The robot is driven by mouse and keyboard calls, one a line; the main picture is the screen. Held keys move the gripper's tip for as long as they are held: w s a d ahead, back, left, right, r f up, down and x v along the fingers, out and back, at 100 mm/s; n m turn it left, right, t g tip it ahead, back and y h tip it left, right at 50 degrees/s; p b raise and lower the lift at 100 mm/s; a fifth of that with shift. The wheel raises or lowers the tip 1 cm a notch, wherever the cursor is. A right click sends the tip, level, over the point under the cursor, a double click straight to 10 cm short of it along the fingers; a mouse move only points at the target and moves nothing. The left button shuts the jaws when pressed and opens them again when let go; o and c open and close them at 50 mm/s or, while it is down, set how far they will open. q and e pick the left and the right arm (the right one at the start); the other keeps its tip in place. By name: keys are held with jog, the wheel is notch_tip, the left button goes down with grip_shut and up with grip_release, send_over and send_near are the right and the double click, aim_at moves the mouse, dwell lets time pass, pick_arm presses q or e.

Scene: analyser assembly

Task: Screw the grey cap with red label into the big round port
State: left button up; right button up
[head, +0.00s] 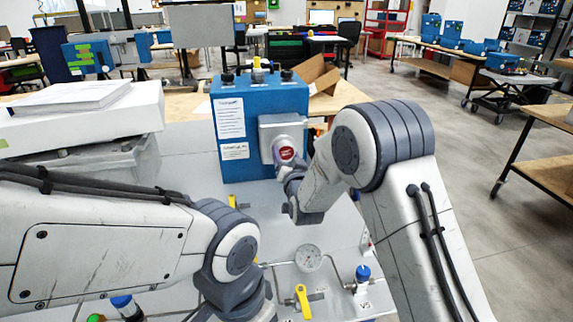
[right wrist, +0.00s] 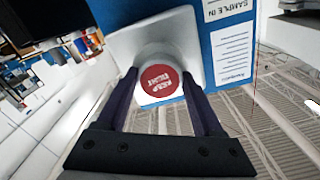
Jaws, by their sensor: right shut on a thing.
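The grey cap with red label (head: 286,153) is at the front of a grey square housing (head: 268,128) on the blue analyser box (head: 292,100). In the right wrist view the cap's round red label (right wrist: 160,84) faces the camera, and the housing (right wrist: 122,42) shows behind it. My right gripper (head: 285,166) is shut on the cap, with one dark finger on each side in the right wrist view (right wrist: 159,82). The cap covers the big round port, so I cannot tell how deep it sits. My left arm reaches in from the left, but its gripper is out of view.
Below the box, a light panel carries a round gauge (head: 308,258), a yellow valve handle (head: 303,300) and a blue-topped fitting (head: 363,273). A pale block with papers (head: 70,97) stands at left. An open cardboard box (head: 318,75) is behind.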

jog(key=m+b, duration=0.5)
jog(key=m, duration=0.1)
jog(key=shift+m, duration=0.4)
jog(key=m+b, duration=0.5)
jog(key=shift+m, duration=0.4)
jog(key=shift+r+m, duration=0.1)
jog(key=shift+m, duration=0.3)
jog(key=o, duration=1.4)
jog(key=shift+r, duration=0.1)
jog(key=shift+c, duration=0.2)
